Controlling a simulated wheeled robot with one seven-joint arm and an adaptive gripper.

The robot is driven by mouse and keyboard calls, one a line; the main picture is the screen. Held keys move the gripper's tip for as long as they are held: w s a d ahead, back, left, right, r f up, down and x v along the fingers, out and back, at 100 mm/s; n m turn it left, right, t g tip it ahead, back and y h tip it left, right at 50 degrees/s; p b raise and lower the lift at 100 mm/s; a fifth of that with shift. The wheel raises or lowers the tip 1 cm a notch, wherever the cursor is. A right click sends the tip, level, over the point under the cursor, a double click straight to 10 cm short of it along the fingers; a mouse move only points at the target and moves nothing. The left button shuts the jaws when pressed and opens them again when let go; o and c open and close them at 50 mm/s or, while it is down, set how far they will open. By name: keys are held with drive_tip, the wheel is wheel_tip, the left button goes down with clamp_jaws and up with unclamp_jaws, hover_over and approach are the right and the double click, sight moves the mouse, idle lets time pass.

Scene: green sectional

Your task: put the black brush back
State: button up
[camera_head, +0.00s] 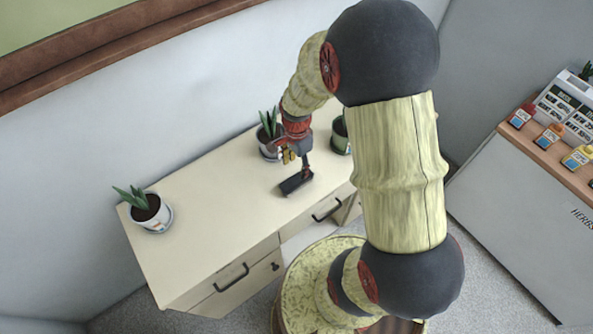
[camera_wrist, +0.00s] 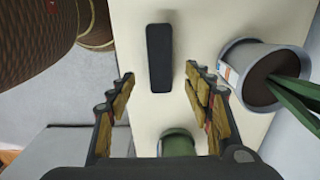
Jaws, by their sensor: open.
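The black brush (camera_head: 296,182) shows as a dark oblong block on the cream cabinet top (camera_head: 215,205), near its front edge. In the wrist view the brush (camera_wrist: 159,58) lies lengthwise, upright in the picture, ahead of and between my fingertips. My gripper (camera_head: 291,155) is above and just behind the brush in the head view. In the wrist view my gripper (camera_wrist: 160,73) has its two fingers spread apart, with nothing held. Whether a fingertip touches the brush cannot be told.
A potted plant (camera_head: 268,147) stands close behind my gripper; it shows in the wrist view too (camera_wrist: 240,62). Another pot (camera_head: 340,140) is partly hidden by my arm. A third plant (camera_head: 150,212) stands at the left end. The cabinet top between is clear.

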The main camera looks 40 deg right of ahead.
drive_tip(key=a+r+n+t, duration=0.1)
drive_tip(key=a+r+n, duration=0.2)
drive_tip(key=r, duration=0.5)
drive_tip(key=a+r+n+t, duration=0.15)
drive_tip(key=r+n, duration=0.25)
drive_tip(key=r, duration=0.5)
drive_tip(key=s+a+r+n+t, duration=0.1)
drive_tip(key=s+a+r+n, duration=0.2)
drive_tip(key=s+r+n, duration=0.2)
drive_tip(key=s+a+r+n+t, duration=0.2)
drive_tip(key=s+a+r+n, duration=0.2)
drive_tip(key=s+r, duration=0.3)
drive_tip(key=shift+s+a+r+n, duration=0.15)
drive_tip(key=shift+a+r+n, duration=0.1)
drive_tip(key=shift+r+n, duration=0.5)
drive_tip(key=shift+f, duration=0.1)
wheel_tip(320, 180, down, 6)
drive_tip(key=b, duration=0.5)
drive_tip(key=shift+b, duration=0.35)
